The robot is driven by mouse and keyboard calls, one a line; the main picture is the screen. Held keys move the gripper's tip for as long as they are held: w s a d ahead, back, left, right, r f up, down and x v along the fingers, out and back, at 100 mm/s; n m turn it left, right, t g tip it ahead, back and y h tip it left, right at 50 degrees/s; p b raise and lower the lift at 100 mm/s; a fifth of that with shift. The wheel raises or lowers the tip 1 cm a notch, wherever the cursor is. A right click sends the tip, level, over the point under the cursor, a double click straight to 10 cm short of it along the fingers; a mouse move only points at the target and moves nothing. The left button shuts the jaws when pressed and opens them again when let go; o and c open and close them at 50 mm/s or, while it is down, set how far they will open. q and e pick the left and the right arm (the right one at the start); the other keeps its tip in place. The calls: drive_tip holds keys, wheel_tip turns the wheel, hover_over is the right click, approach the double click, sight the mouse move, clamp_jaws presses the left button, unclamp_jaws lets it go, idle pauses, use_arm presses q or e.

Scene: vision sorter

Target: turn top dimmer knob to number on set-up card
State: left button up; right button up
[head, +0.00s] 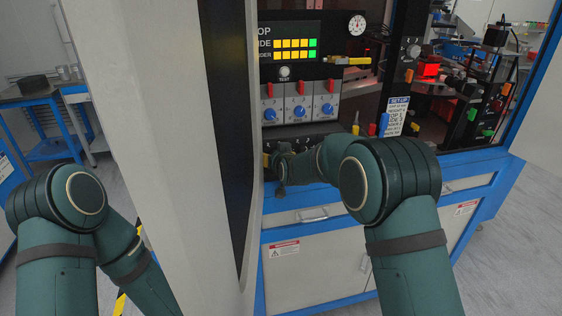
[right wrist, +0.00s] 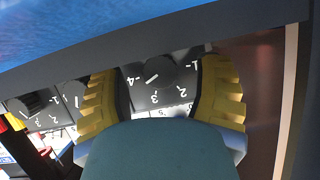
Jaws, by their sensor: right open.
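In the right wrist view a round black dimmer knob (right wrist: 160,70) sits on a dark panel, with upside-down white numbers 1 to 4 around it. Its white pointer line slants to the lower left, roughly between 4 and 3. My right gripper (right wrist: 160,92) is open, with one yellow finger on each side of this knob; contact cannot be told. In the head view my right gripper (head: 268,160) is at the panel under the blue knobs, partly hidden. The set-up card (head: 395,116) hangs on the right post; its digits are too small to read surely. My left gripper is out of view.
More dimmer knobs (right wrist: 74,95) lie left in the wrist view. Blue knobs with red switches (head: 300,112) stand above the dimmers in the head view, under a lit display (head: 290,43). A large pale door (head: 160,120) stands close on the left.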

drive_tip(key=v, duration=1.1)
drive_tip(key=shift+s+r, duration=0.15)
